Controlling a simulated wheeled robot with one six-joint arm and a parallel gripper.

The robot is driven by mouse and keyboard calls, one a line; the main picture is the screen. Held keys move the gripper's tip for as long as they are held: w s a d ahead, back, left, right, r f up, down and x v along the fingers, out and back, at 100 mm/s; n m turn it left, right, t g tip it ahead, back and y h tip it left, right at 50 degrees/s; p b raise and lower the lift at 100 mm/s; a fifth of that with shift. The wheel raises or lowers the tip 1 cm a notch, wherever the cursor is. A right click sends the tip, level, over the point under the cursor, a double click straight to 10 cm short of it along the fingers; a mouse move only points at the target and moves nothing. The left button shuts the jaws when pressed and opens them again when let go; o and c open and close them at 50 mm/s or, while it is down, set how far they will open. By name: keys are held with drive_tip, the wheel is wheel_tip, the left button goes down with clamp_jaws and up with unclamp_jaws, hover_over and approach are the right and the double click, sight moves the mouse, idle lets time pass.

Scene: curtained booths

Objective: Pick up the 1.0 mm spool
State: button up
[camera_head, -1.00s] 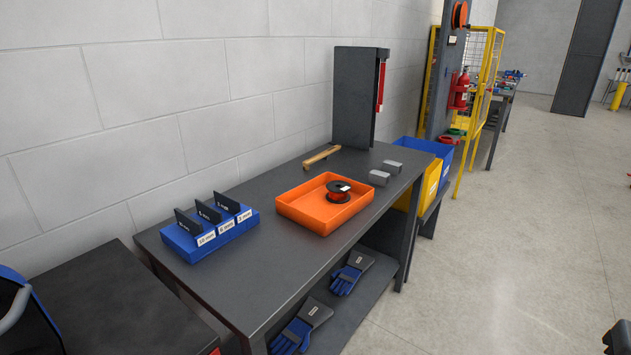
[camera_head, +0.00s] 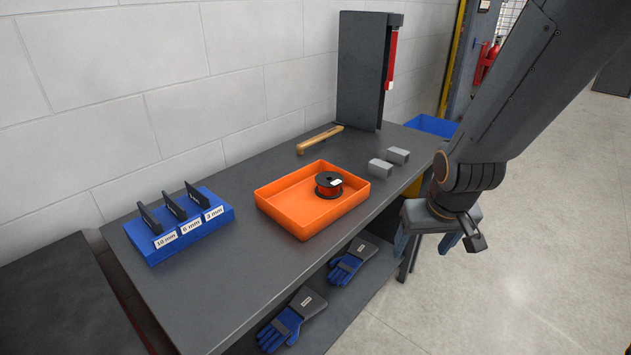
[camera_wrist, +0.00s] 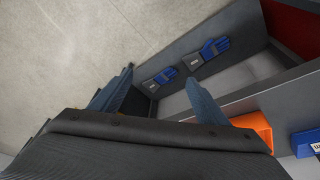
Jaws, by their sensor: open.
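A black spool with red wire (camera_head: 329,185) lies flat in the right part of an orange tray (camera_head: 282,218) on the grey workbench. It has a white label too small to read. My gripper (camera_head: 428,242) hangs to the right of the tray, past the bench's front edge, with its fingers pointing down. In the wrist view my gripper (camera_wrist: 160,76) is open and empty, its two blue-grey fingers apart. A corner of the orange tray (camera_wrist: 254,127) shows at the right there; the spool is not in that view.
A blue rack (camera_head: 182,238) with black plates stands at the bench's left. Two grey blocks (camera_head: 389,162), a wooden-handled tool (camera_head: 319,139) and a dark upright panel (camera_head: 362,70) are behind the tray. Blue gloves (camera_head: 292,320) lie on the lower shelf.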

drive_tip(key=w+a+n+t+y+p, duration=0.1)
drive_tip(key=w+a+n+t, duration=0.2)
drive_tip(key=w, duration=0.5)
drive_tip(key=n+t+y+p, duration=0.1)
drive_tip(key=t+y+p, duration=0.1)
drive_tip(key=t+y, duration=0.15)
approach(333, 183)
drive_tip(key=d, duration=0.1)
drive_tip(key=s+d+f, duration=0.1)
drive_tip(key=d+f, duration=0.1)
drive_tip(key=d, duration=0.1)
drive_tip(key=shift+s+f, duration=0.15)
drive_tip(key=shift+s, duration=0.05)
drive_tip(key=w+a+y, duration=0.1)
drive_tip(key=w+a+f+t, duration=0.1)
drive_tip(key=shift+w+a+n+t+y+p, duration=0.2)
drive_tip(key=shift+a+n+t+y+p, duration=0.1)
drive_tip(key=shift+a+y, duration=0.1)
drive_tip(key=shift+w+a+f+t+y, duration=0.25)
drive_tip(key=shift+w+a+y, duration=0.1)
drive_tip(key=shift+a, duration=0.15)
drive_tip(key=shift+p+x, duration=1.95)
drive_tip(key=shift+x, duration=1.95)
drive_tip(key=shift+r, duration=0.1)
drive_tip(key=shift+c, duration=0.2)
drive_tip(key=c, duration=1.1)
drive_tip(key=shift+r, duration=0.1)
drive_tip(key=shift+c, duration=0.3)
